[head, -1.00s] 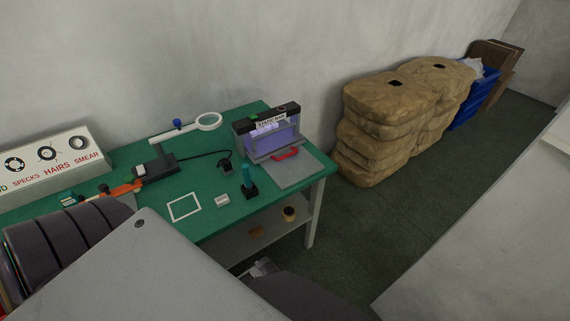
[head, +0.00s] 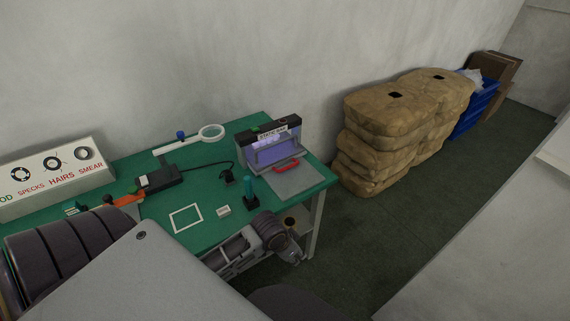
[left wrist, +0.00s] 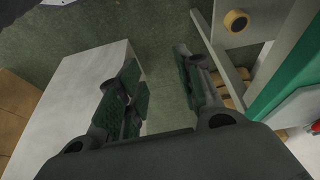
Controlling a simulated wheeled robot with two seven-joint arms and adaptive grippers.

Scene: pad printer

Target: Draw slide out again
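The static bar unit (head: 268,142) stands at the right end of the green bench, with a violet glow inside. A red handle (head: 287,164) is at its front, above a flat grey plate (head: 300,181). How far the slide is in is hard to tell. My left gripper (left wrist: 160,95) is open and empty in the left wrist view, its fingers over the floor beside the bench edge. In the head view my left wrist (head: 268,232) is in front of the bench, below the plate; the fingertips are not clear there. My right gripper is not in view.
The green bench (head: 218,176) also holds a teal-handled tool (head: 250,190), a white frame (head: 186,217), a small white block (head: 223,210) and a magnifier lamp (head: 211,132). A yellow roll (left wrist: 236,20) is on the lower shelf. Brown sacks (head: 375,140) stand right of the bench.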

